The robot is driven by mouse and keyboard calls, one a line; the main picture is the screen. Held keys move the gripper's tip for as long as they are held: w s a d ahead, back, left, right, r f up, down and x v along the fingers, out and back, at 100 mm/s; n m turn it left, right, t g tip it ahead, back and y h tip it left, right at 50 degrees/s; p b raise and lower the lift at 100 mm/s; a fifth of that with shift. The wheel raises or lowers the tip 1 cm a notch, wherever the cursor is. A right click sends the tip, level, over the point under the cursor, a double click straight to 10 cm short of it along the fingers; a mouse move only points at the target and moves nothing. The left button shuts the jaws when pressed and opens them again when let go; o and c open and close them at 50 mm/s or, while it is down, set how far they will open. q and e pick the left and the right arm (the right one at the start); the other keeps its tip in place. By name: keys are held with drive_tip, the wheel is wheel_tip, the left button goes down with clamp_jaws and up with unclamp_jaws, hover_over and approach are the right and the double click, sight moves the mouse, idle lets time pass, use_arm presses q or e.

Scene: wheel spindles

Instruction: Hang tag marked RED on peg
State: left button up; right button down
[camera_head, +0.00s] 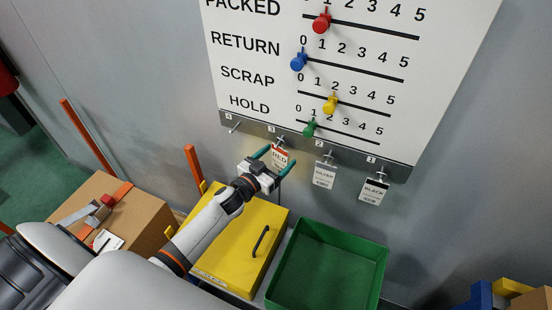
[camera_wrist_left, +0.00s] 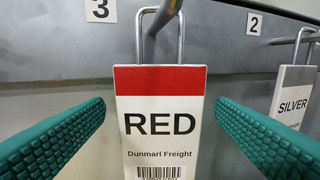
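The white tag marked RED (camera_head: 280,156), with a red band on top, hangs by its wire loop from a peg on the grey rail (camera_head: 345,152). In the left wrist view the RED tag (camera_wrist_left: 160,120) faces me, just right of the rail label 3 (camera_wrist_left: 100,8). My left gripper (camera_head: 276,161) is open at the tag. Its teal fingers stand on either side of the tag with visible gaps. The leftmost peg (camera_head: 233,128) on the rail is bare. My right gripper is not in view.
The SILVER tag (camera_head: 324,175) and BLACK tag (camera_head: 374,191) hang to the right. A board (camera_head: 350,80) with coloured sliders is above. Below are a yellow box (camera_head: 225,250), a green bin (camera_head: 375,265) and a cardboard box (camera_head: 140,215) with an orange strap.

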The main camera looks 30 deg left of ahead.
use_arm(q)
drive_tip(key=b+v, duration=0.2)
drive_tip(key=v, duration=1)
drive_tip(key=shift+s, duration=0.1)
